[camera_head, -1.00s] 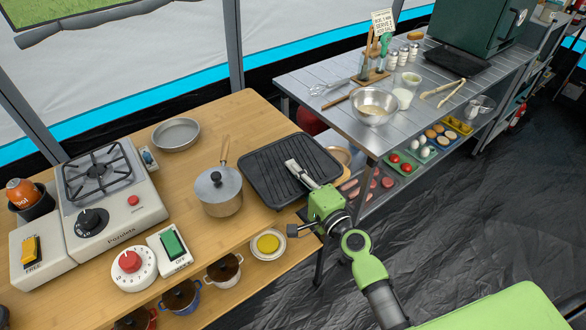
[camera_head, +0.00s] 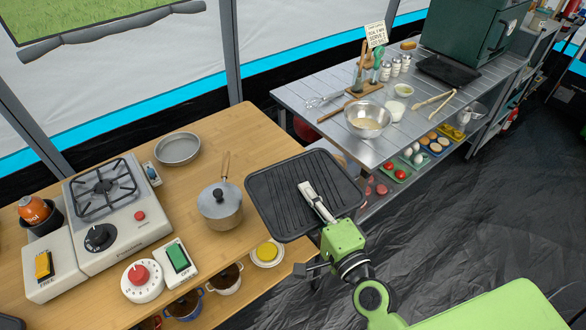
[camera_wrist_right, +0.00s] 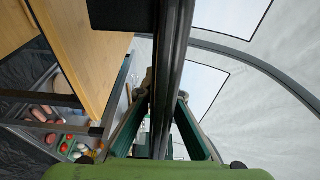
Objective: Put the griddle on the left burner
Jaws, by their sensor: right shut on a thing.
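The griddle (camera_head: 275,203) is a black, ribbed, square pan. My right gripper (camera_head: 312,195) is shut on it and holds it at the right end of the wooden table, its right part out past the table edge. I cannot tell how far it is above the wood. In the right wrist view the griddle's dark edge (camera_wrist_right: 172,70) runs between the fingers. The burner (camera_head: 103,187) is a black grate on the white stove (camera_head: 118,232) at the left, with nothing on it. My left gripper does not show.
A lidded saucepan (camera_head: 219,206) stands on the wooden table (camera_head: 190,185) between stove and griddle. A shallow round pan (camera_head: 177,149) lies behind it. A timer (camera_head: 142,280) and a green switch (camera_head: 178,257) sit in front. The steel table (camera_head: 320,92) is at the back right.

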